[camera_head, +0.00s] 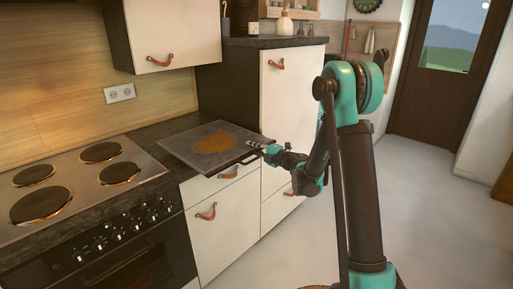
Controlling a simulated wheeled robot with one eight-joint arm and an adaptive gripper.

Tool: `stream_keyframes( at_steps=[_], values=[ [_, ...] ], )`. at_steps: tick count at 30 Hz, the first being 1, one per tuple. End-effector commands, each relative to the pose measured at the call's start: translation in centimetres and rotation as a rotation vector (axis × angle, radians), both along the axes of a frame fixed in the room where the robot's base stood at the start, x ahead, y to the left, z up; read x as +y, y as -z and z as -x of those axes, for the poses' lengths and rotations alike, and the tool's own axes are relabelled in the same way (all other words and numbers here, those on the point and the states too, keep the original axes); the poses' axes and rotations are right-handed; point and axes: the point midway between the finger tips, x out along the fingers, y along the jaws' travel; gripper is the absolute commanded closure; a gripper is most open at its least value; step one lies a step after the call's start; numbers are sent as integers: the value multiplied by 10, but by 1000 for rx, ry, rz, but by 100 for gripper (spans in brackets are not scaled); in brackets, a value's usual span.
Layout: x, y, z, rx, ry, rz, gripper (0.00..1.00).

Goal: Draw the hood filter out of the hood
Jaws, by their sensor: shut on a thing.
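The hood filter (203,146) is a flat grey square panel with a brownish-orange patch on its face. It is out in the open above the dark counter, right of the stove, and its right part reaches past the counter's front edge. Whether it touches the counter, I cannot tell. My gripper (266,150) is shut on the filter's right edge, near a dark handle bar. The fingertips are small and partly hidden. The hood itself is not in view.
A stove with several round hotplates (101,152) stands at left above an oven (130,258). A white wall cabinet (160,38) hangs above the counter. A tall white cabinet (290,105) stands close behind the filter. The floor at right (430,215) is clear.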

Motion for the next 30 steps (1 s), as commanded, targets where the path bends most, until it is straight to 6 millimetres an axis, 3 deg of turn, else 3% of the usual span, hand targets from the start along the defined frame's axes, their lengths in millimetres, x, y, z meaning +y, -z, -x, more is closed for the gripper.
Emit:
stream_keyframes(
  at_steps=[15,30],
  values=[
    [29,26,-22,0,-1,-1,100],
    [36,32,-28,1,0,-1,100]
  ],
)
